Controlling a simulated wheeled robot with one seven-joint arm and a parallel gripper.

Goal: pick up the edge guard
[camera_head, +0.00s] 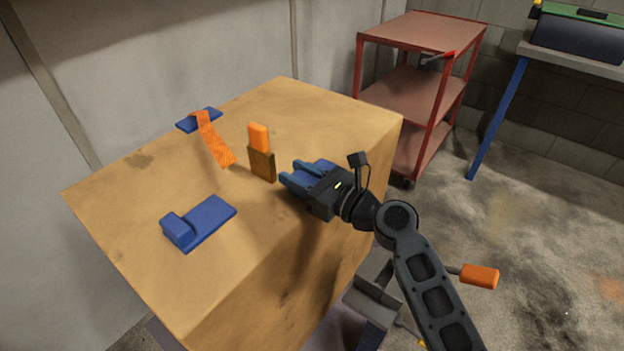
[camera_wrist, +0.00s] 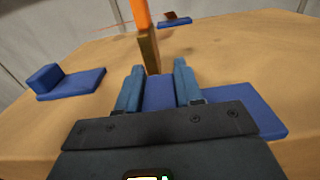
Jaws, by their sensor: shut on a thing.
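A blue edge guard, a flat plate with a raised block, is between the fingers of my gripper (camera_head: 290,173). In the wrist view the block (camera_wrist: 158,93) sits between the two blue-grey fingers of my gripper (camera_wrist: 158,68), which are shut on it. The guard's plate (camera_wrist: 258,115) spreads out to the right, partly hidden under the gripper body. I cannot tell whether it touches the table. A second, similar blue guard (camera_head: 198,222) lies on the table at left; it also shows in the wrist view (camera_wrist: 67,82).
An orange-topped brown block (camera_head: 262,165) stands upright just beyond my fingertips. An orange strap (camera_head: 213,140) runs from another blue piece (camera_head: 186,126) at the wooden table's (camera_head: 320,105) back. A red cart (camera_head: 425,32) stands behind.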

